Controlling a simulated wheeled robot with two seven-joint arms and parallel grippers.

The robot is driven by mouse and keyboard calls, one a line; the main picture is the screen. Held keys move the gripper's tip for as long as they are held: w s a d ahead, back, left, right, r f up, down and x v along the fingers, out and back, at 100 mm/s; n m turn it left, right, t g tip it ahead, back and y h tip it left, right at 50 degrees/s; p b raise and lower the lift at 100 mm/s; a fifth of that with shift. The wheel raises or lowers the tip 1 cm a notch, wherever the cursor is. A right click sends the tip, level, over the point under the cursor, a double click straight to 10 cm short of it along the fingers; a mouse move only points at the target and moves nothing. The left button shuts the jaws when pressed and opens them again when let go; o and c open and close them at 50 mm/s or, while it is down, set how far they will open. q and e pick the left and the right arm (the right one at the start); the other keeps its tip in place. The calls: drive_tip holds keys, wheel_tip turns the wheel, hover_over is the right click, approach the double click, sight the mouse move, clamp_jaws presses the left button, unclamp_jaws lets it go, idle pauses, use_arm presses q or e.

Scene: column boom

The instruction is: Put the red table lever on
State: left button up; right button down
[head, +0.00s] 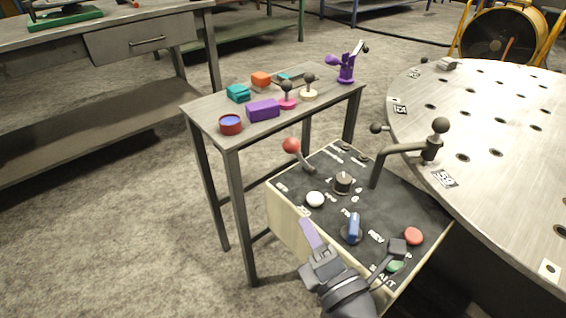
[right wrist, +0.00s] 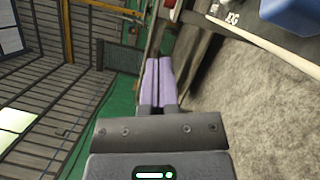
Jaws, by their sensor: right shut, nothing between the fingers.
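The red-knobbed lever (head: 291,146) stands at the far left corner of the dark control panel (head: 330,205). Its short grey shaft tilts so that the red ball leans to the left, away from the panel's middle. My right gripper (head: 309,234) is shut and empty, with purple fingers, at the panel's near left edge. It is apart from the lever, nearer to me and below it in the head view. The right wrist view also shows the shut fingers (right wrist: 156,82). My left gripper is not in view.
On the panel are a white knob (head: 315,199), a black knob (head: 343,182), a blue switch (head: 354,228), a red button (head: 413,236) and a green button (head: 394,266). A round perforated table (head: 500,120) stands right. A small side table (head: 205,105) with several parts stands behind.

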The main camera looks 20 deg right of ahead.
sight(300, 156)
drive_tip(key=w+p, duration=0.1)
drive_tip(key=w, duration=0.3)
drive_tip(key=w+r+p, duration=0.1)
drive_tip(key=w, duration=0.3)
drive_tip(key=w+d+r+p, duration=0.1)
drive_tip(key=w, duration=0.3)
drive_tip(key=shift+d+p, duration=0.1)
drive_tip(key=shift+p, duration=0.3)
drive_tip(key=shift+w+d+r, duration=0.15)
drive_tip(key=shift+w+d, duration=0.15)
drive_tip(key=shift+w, duration=0.1)
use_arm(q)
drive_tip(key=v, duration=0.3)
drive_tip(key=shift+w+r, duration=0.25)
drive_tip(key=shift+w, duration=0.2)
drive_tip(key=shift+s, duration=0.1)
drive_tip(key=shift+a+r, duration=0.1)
